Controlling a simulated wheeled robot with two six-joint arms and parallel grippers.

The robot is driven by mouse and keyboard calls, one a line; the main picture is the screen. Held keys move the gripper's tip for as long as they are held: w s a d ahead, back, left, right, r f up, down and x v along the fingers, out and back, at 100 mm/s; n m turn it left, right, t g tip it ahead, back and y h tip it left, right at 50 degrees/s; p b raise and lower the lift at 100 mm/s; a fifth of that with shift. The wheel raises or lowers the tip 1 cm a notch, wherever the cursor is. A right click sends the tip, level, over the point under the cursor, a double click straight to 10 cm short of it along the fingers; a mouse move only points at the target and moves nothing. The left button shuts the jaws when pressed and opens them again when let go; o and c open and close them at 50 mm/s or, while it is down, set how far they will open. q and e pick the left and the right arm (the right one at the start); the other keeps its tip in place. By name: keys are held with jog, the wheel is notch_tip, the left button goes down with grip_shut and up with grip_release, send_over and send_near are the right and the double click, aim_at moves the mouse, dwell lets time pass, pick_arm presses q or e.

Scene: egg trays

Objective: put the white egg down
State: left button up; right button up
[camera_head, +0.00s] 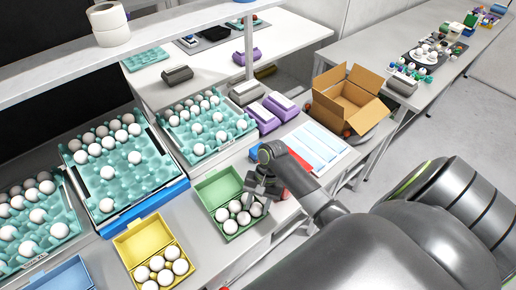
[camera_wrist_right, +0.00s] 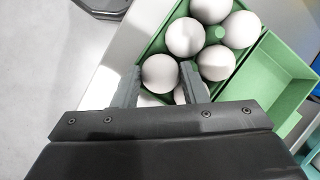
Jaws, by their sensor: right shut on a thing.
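My right gripper (camera_head: 259,194) is low over the green egg box (camera_head: 218,186), at its right side. In the right wrist view the gripper (camera_wrist_right: 161,80) is shut on a white egg (camera_wrist_right: 160,72), which sits between its two fingers. The egg is at the end of the green box, close beside other white eggs (camera_wrist_right: 186,38) in it. Whether it touches the box floor cannot be told. The box lid (camera_wrist_right: 269,77) is open. Part of another egg shows below the held one, half hidden by the gripper. My left gripper is not in view.
A yellow egg box (camera_head: 143,240) with several eggs stands open at the front left. Teal trays (camera_head: 150,180) of eggs lie behind, on the left. A blue box (camera_head: 66,278) is at the lower left. Purple cartons (camera_head: 264,118) and a cardboard box (camera_head: 345,100) stand farther back.

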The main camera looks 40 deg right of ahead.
aim_at(258, 204)
jog(key=shift+s+f, duration=0.45)
jog(key=shift+f, duration=0.2)
jog(key=o, duration=0.4)
jog(key=shift+a, duration=0.1)
jog(key=v, duration=0.2)
jog(key=w+b+v, duration=0.1)
jog(key=v, duration=0.1)
jog(key=shift+w+r, duration=0.1)
jog(key=shift+r, duration=0.15)
jog(key=v, duration=0.9)
jog(key=shift+b, duration=0.3)
jog(key=shift+s, duration=0.25)
